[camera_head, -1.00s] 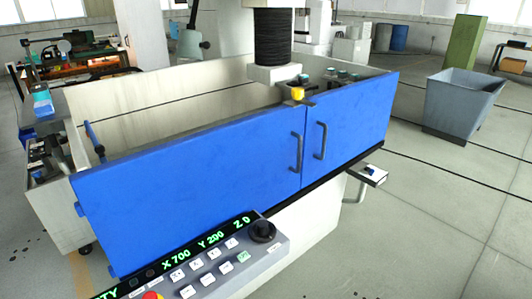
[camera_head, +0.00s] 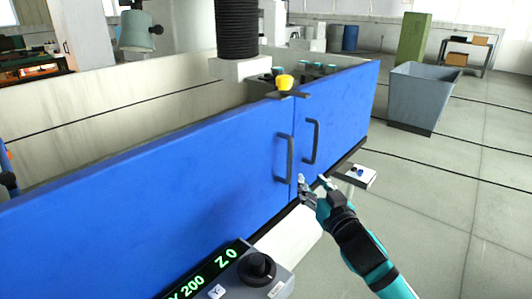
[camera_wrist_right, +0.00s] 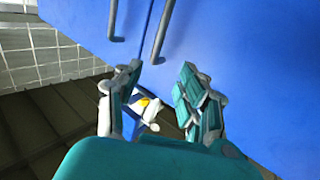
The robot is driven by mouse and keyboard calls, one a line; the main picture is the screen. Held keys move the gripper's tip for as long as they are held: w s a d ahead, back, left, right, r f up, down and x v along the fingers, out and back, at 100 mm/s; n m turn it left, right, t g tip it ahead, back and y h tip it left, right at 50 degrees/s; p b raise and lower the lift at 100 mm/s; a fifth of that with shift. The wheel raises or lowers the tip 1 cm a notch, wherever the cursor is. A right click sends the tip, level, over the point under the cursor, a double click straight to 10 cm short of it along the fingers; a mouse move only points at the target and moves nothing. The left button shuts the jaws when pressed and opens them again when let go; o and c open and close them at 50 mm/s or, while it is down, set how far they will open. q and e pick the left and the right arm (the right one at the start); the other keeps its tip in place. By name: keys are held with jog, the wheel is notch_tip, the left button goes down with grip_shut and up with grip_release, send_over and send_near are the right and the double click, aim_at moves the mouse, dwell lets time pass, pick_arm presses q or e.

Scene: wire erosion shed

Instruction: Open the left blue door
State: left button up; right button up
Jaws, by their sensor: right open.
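The left blue door (camera_head: 150,190) is a long blue panel across the front of the machine in the head view. It appears shut, flush beside the shorter right blue door (camera_head: 345,105). Its dark bar handle (camera_head: 284,158) is upright near the seam. The right door's handle (camera_head: 311,141) is just across the seam. My right gripper (camera_head: 312,181) is open and empty, below both handles near the doors' lower edge. The right wrist view shows its spread fingers (camera_wrist_right: 155,95) below two dark handles, with no contact visible. My left gripper is not in view.
A control panel with a black knob (camera_head: 257,267) stands in front of the left door. A grey bin (camera_head: 420,97) stands at the right on open floor. A yellow part (camera_head: 285,82) sits above the seam.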

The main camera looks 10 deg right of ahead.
aim_at(291, 153)
jog(key=w, duration=0.5)
jog(key=w+p, duration=0.1)
jog(key=w, duration=0.5)
jog(key=w+a, duration=0.1)
jog(key=w, duration=0.4)
jog(key=shift+w, duration=0.35)
grip_shut()
jog(key=shift+w+f, duration=0.15)
